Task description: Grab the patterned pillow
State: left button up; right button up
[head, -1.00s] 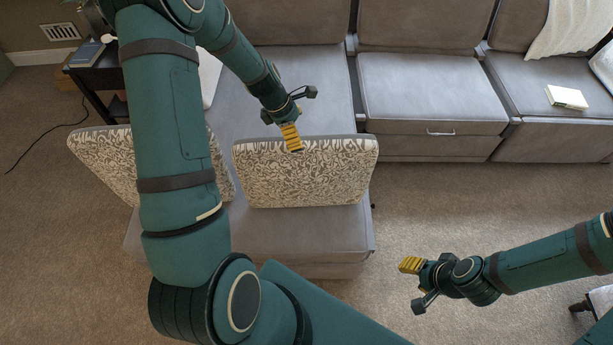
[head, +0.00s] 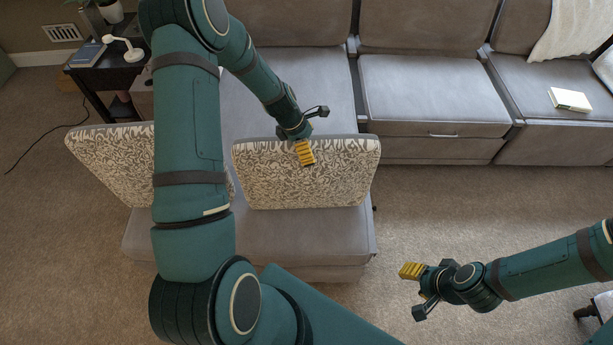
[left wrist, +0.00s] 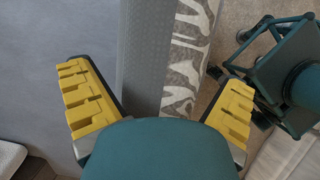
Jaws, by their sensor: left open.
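The patterned pillow (head: 300,185), with a cream-and-grey leafy face, stands upright on the grey seat in the head view. My left gripper (head: 305,146) is at its top edge, with one yellow finger in front of the patterned face. The other finger is hidden in this view. In the left wrist view my left gripper (left wrist: 160,103) is open, and the pillow (left wrist: 187,60) runs between its spread yellow fingers, grey side left and patterned side right. Contact cannot be told. My right gripper (head: 415,285) hangs over the carpet at lower right, away from the pillow; its jaw gap is unclear.
A second similar pillow (head: 115,160) leans at left, partly behind my left arm. The grey sofa (head: 430,90) extends right, with a book (head: 569,99) and a white pillow (head: 575,28). A dark side table (head: 105,75) stands upper left. Carpet at centre right is clear.

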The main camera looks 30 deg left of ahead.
pick_arm(q)
jog(key=shift+f, duration=0.25)
dwell(0.3)
jog(key=c, duration=1.5)
